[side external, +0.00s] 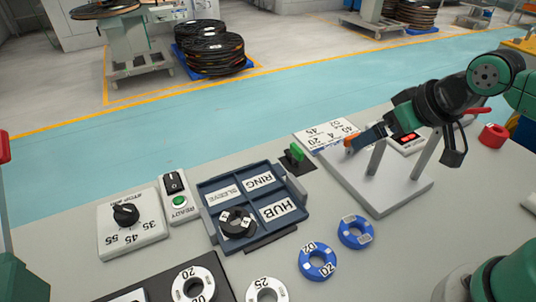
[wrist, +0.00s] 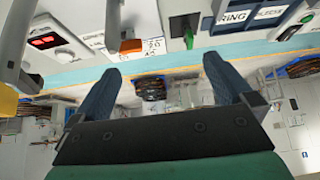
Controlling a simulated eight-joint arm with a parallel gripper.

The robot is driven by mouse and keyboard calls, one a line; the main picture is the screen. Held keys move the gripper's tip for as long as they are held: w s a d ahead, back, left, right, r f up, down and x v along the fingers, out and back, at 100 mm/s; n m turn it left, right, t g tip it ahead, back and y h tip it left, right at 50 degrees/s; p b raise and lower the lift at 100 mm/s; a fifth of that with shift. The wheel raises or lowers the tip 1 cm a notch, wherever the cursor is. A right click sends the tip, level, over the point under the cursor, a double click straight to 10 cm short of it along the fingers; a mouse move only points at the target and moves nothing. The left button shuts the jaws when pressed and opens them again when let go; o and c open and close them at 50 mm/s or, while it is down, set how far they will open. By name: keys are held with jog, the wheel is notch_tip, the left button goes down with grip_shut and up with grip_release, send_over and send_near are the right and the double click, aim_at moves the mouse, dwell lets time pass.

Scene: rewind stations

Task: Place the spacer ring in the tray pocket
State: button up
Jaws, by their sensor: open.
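My gripper (side external: 372,136) is beside the grey stand with posts. In the wrist view my gripper (wrist: 162,68) has its two blue fingers wide apart with nothing between them. The blue tray (side external: 206,222) has pockets labelled RING, SLEEVE and HUB. Two blue rings with white labels lie on the table, one nearer (side external: 317,262) and one farther right (side external: 355,232). Which part is the spacer ring I cannot tell.
The grey stand (side external: 398,190) has upright posts beside my gripper. A green lever (side external: 296,152) stands behind the tray. A dial box (side external: 132,222) and switch panel (side external: 175,195) sit left. White rings (side external: 267,291) lie in front.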

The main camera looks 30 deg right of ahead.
jog(key=w+a+r+n+g+y, duration=0.1)
jog(key=w+a+n+g, duration=0.15)
jog(key=a, duration=0.55)
jog(key=n+g+h, duration=0.1)
jog(key=n+g, duration=0.4)
send_over(199, 293)
jog(key=shift+m+t, duration=0.25)
notch_tip(199, 293, down, 8)
jog(key=shift+w+d+r, duration=0.1)
jog(key=shift+d+r, duration=0.05)
jog(key=shift+r, duration=0.1)
jog(key=shift+f, duration=2.9)
jog(key=c, duration=1.4)
jog(key=shift+o, duration=0.2)
jog(key=shift+r, duration=0.1)
